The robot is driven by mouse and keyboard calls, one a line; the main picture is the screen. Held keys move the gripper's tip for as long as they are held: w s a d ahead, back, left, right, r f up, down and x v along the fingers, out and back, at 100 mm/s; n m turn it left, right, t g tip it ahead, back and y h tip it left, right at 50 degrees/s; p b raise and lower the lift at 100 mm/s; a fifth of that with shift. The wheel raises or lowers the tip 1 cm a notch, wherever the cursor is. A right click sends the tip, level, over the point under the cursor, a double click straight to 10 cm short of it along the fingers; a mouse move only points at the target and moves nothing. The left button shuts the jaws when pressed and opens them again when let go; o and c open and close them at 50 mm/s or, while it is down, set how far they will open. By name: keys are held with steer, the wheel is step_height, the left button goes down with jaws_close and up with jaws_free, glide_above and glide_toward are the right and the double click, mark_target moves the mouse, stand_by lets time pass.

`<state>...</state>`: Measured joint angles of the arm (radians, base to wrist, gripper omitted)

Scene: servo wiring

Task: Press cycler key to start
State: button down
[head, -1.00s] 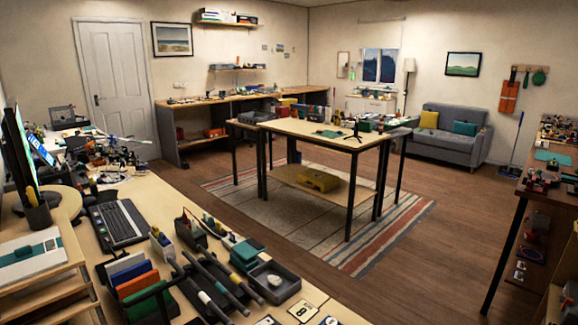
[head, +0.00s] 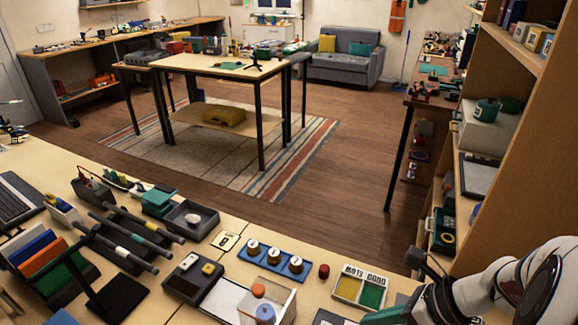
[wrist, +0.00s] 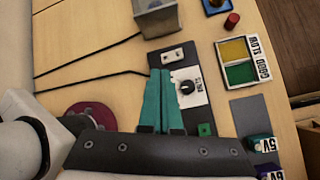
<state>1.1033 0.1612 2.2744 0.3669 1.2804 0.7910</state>
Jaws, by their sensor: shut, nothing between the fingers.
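In the wrist view, a dark panel, seemingly the cycler (wrist: 198,112), lies on the bench. It carries a black knob (wrist: 187,87) on a white label, a white piece (wrist: 172,55) near its far end and a small green key-like square (wrist: 205,130) near its near end. My gripper (wrist: 161,72) has teal fingers, shut together and empty. In this view they overlap the panel's left part, left of the knob; whether they touch it I cannot tell. The green square lies right of the fingers, uncovered. In the head view my gripper (head: 385,316) is at the bottom right.
A two-part yellow and green tray (wrist: 238,60) lies right of the panel. A clear box (wrist: 155,17) stands beyond it. Two dark cables (wrist: 90,74) run left. Labelled blocks (wrist: 262,143) stand at the right. A wooden shelf (head: 520,150) rises at the right.

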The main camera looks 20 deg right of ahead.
steer(key=s+d+f+m+t+h, duration=0.1)
steer(key=s+d+f+m, duration=0.1)
steer(key=d+m, duration=0.3)
steer(key=s+d+f+m+t+h, duration=0.1)
steer(key=s+d+m+t, duration=0.1)
steer(key=d+m, duration=0.2)
steer(key=shift+s+d+f+m, duration=0.3)
steer(key=shift+d+f+m, duration=0.1)
steer(key=shift+d, duration=0.65)
steer(key=shift+f, duration=4.35)
steer(key=shift+f, duration=0.4)
steer(key=shift+f, duration=0.5)
steer(key=shift+r, duration=0.95)
